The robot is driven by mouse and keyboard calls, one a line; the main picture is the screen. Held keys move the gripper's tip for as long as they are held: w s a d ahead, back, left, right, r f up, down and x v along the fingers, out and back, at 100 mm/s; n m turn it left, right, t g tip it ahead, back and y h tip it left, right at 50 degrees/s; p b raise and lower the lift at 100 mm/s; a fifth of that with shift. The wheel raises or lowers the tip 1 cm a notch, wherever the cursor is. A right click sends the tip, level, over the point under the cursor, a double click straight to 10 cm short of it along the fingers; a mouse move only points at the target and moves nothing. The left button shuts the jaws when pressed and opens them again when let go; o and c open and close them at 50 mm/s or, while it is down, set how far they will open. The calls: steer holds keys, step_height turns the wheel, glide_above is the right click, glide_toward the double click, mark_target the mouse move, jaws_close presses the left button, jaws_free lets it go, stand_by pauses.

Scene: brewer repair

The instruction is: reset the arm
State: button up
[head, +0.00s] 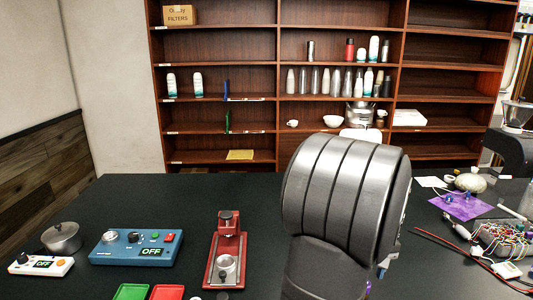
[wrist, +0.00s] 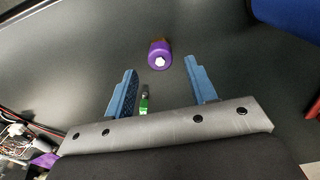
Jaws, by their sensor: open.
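My gripper (wrist: 163,88) shows in the wrist view with its two blue fingers spread wide apart and nothing held between them. A purple cylinder with a white hexagonal mark on its end (wrist: 160,58) lies on the dark tabletop beyond the fingertips, apart from them. A small green and black item (wrist: 144,100) shows between the fingers, nearer the gripper's base. In the head view my arm covers the middle right of the table, and the gripper's fingers are hidden there.
The black table (head: 150,200) holds a blue box reading OFF (head: 136,247), a small white device (head: 41,265), a metal pot (head: 62,238), a red stand (head: 226,260), and green (head: 131,292) and red (head: 167,292) trays. Wired electronics (head: 500,238) and a purple cloth (head: 468,206) lie at right. Shelves (head: 335,60) stand behind.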

step_height(320, 180, down, 5)
steer(key=shift+f, duration=0.2)
step_height(320, 180, up, 2)
steer(key=shift+r, duration=0.9)
